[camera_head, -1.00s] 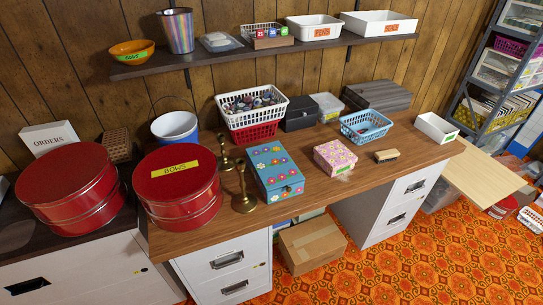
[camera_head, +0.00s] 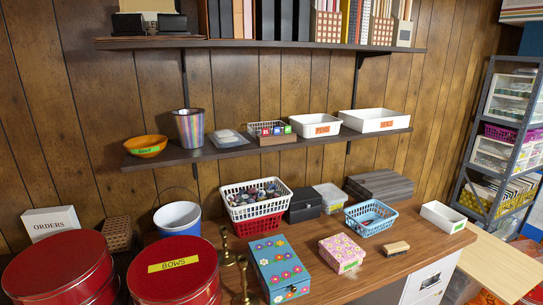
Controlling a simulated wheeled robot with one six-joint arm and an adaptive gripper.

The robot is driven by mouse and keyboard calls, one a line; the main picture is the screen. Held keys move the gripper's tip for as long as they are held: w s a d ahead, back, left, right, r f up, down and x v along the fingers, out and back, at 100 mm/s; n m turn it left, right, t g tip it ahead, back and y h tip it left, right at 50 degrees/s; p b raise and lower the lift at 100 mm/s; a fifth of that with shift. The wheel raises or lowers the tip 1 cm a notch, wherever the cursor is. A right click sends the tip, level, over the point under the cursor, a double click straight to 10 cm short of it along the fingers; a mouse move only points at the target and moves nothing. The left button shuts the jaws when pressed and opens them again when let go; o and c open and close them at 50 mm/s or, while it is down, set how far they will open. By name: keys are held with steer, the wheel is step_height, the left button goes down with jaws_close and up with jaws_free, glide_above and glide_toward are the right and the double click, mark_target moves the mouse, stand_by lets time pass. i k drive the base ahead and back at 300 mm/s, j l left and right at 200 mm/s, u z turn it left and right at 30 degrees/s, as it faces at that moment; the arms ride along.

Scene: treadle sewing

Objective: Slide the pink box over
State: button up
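The pink box (camera_head: 341,252) is a small floral box with a green label on its front. It sits on the wooden desk (camera_head: 324,290), right of a larger blue flowered box (camera_head: 279,268) and left of a wooden brush (camera_head: 396,248). A blue basket (camera_head: 370,217) stands behind it. There is a gap between the pink box and the blue flowered box. My gripper does not show in this view.
Brass candlesticks (camera_head: 243,280) and a red "BOWS" tin (camera_head: 174,270) stand to the left. White and red baskets (camera_head: 256,205) and a black box (camera_head: 303,205) stand behind. A white tray (camera_head: 443,217) is at the desk's right end. Shelves (camera_head: 270,147) hang above.

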mark_target(343, 255)
steer(key=i+l+z, duration=0.45)
steer(key=i+z, duration=0.5)
steer(key=i, duration=0.05)
